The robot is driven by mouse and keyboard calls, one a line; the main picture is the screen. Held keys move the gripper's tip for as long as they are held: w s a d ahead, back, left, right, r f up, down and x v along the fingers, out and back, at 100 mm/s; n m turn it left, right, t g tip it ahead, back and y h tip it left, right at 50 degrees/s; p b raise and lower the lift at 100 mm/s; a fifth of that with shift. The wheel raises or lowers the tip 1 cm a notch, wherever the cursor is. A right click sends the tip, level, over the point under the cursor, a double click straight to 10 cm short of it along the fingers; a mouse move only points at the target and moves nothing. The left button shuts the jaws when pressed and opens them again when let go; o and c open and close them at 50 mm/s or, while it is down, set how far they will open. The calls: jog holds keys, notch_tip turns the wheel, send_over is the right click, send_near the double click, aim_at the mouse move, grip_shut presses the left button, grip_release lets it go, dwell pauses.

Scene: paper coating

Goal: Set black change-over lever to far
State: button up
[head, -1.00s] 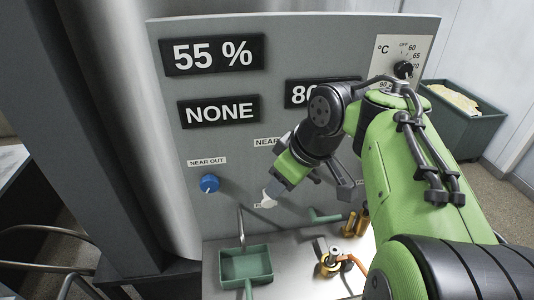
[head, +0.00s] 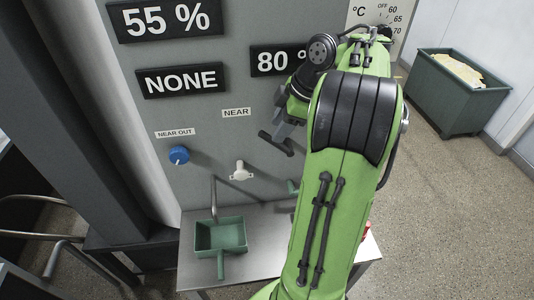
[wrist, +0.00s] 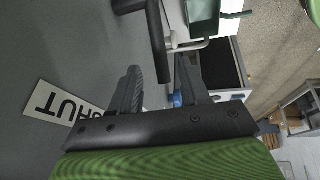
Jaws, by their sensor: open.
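The black lever (head: 275,143) stands out from the grey panel, right of and above the white valve handle (head: 240,171). In the wrist view its dark bar (wrist: 157,38) reaches down from the top edge to near my fingertips. My gripper (head: 284,114) is at the panel, close to the lever and partly hidden by my arm. In the wrist view my gripper (wrist: 158,72) has its two fingers apart, with the end of the bar near the gap; I cannot tell whether they touch. A NEAR label (head: 236,113) is above and left of the lever.
A blue knob (head: 179,155) is on the panel at left. A green tray (head: 220,236) is on the steel table below. A SHUT label (wrist: 62,103) shows upside down in the wrist view. A green bin (head: 458,96) stands at right, with open floor before it.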

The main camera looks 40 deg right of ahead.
jog(key=b+x, duration=0.3)
jog(key=x, duration=0.4)
jog(key=shift+f, duration=0.3)
jog(key=shift+w+a, duration=0.1)
grip_shut()
